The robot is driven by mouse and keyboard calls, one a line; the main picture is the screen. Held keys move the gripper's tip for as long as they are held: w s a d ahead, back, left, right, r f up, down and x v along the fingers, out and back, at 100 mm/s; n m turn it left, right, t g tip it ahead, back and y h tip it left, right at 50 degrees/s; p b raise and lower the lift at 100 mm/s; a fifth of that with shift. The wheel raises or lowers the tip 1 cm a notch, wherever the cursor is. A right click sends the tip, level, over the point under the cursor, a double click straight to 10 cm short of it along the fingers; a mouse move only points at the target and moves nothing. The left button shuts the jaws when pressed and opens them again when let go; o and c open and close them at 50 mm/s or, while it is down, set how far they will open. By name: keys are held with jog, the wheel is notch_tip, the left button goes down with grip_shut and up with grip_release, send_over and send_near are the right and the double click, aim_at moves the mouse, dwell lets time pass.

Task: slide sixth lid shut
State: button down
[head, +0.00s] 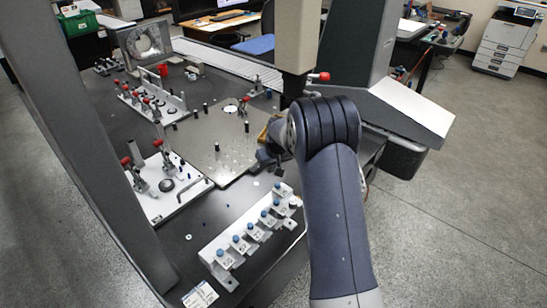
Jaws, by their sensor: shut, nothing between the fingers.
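A pale rack (209,250) with a row of several blue-capped parts stands on the near part of the dark table. I cannot tell which part is the sixth lid, or whether any lid is open or shut. My gripper (267,160) is above the right edge of the grey plate, beyond the far right end of the rack and apart from it. It is shut and empty, and partly hidden behind my arm's wrist.
A grey plate (212,150) with black pegs lies behind the rack. White fixtures with red-handled clamps (165,185) stand at left. A grey gantry column (90,120) rises at left, and another upright (296,40) stands behind my arm. A printed card (200,295) lies in front.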

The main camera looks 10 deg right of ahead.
aim_at(286, 190)
jog(key=shift+s+d+f+p, duration=0.15)
jog(key=shift+s+f+p, duration=0.3)
jog(key=shift+s, duration=0.4)
jog(key=shift+s+d+f+p, duration=0.1)
jog(key=shift+s+f+p, duration=0.35)
jog(key=shift+s, duration=0.35)
jog(key=s+d+b, duration=0.2)
jog(key=s+b, duration=0.1)
jog(key=shift+d+f, duration=0.2)
jog(key=shift+s+d+r+b, duration=0.15)
jog(key=shift+s+d+b, duration=0.15)
jog(key=shift+s+b, duration=0.25)
jog(key=shift+s, duration=0.1)
